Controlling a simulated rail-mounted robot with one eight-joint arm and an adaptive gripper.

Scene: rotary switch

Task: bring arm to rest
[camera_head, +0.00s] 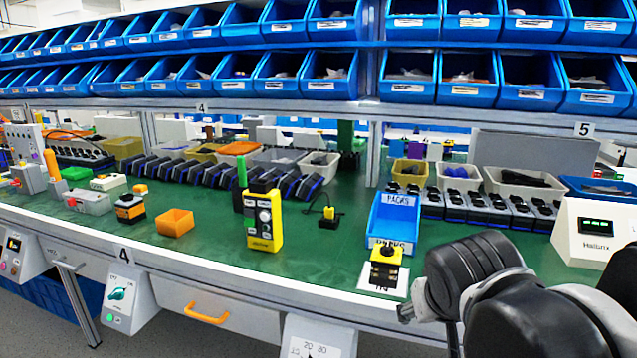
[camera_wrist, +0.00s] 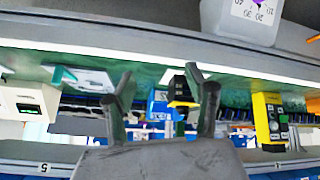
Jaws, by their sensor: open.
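My gripper (camera_wrist: 158,82) shows in the wrist view, which is upside down. Its two dark fingers are spread apart with nothing held between them. The black and yellow switch block (camera_wrist: 182,92) appears beyond the fingers, apart from them as far as I can tell. My arm (camera_head: 480,280) reaches in at the lower right of the head view; the gripper cannot be made out there. A white box with a numbered dial (camera_head: 318,338) hangs at the bench front, cut off by the lower edge. It also shows at the top of the wrist view (camera_wrist: 240,18).
The green bench top (camera_head: 325,262) holds a yellow control box (camera_head: 263,218), an orange bin (camera_head: 175,223), a blue bin (camera_head: 393,222) and the switch block (camera_head: 386,265). A white device (camera_head: 592,232) stands near my arm. Blue bins (camera_head: 415,75) line shelves above.

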